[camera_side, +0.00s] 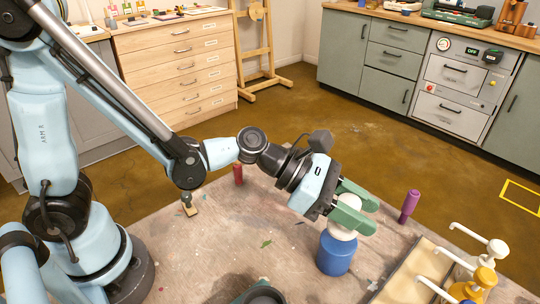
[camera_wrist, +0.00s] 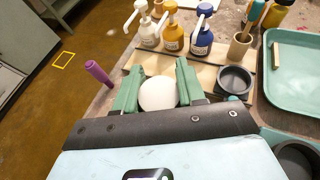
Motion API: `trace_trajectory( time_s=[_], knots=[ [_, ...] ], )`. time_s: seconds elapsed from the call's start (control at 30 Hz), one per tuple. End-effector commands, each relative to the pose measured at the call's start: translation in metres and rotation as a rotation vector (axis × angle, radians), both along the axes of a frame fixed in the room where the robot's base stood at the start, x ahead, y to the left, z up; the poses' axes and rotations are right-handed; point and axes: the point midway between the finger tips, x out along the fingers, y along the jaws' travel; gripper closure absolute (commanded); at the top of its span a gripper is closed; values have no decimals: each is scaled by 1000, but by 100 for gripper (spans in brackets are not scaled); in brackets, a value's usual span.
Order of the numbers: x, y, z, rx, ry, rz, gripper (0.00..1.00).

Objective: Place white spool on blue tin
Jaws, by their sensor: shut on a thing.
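The white spool (camera_side: 343,232) is held between the green fingers of my gripper (camera_side: 350,208). In the wrist view, its round white top (camera_wrist: 158,94) shows between the two fingertips (camera_wrist: 158,85). The blue tin (camera_side: 335,256) stands upright on the table, directly below the spool in the side view. The spool's lower edge meets the tin's top in the picture; I cannot tell whether they touch or a small gap remains. The fingers hide part of the spool. The tin is hidden in the wrist view.
A purple cylinder (camera_side: 409,206) stands right of the tin, near the table edge. A wooden board (camera_side: 408,272) with pump bottles (camera_wrist: 201,38) is close by. A dark bowl (camera_wrist: 235,81) and teal tray (camera_wrist: 294,75) are also near. A red cylinder (camera_side: 238,174) stands farther back. The table's middle is mostly clear.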

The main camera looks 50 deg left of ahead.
Motion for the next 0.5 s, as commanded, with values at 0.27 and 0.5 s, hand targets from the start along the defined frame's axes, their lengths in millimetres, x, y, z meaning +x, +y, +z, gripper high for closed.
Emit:
trace_trajectory(
  time_s=[0.27,0.5],
  knots=[
    [0,0,-26,0,0,0,90],
    [0,0,-29,0,0,0,90]
  ],
)
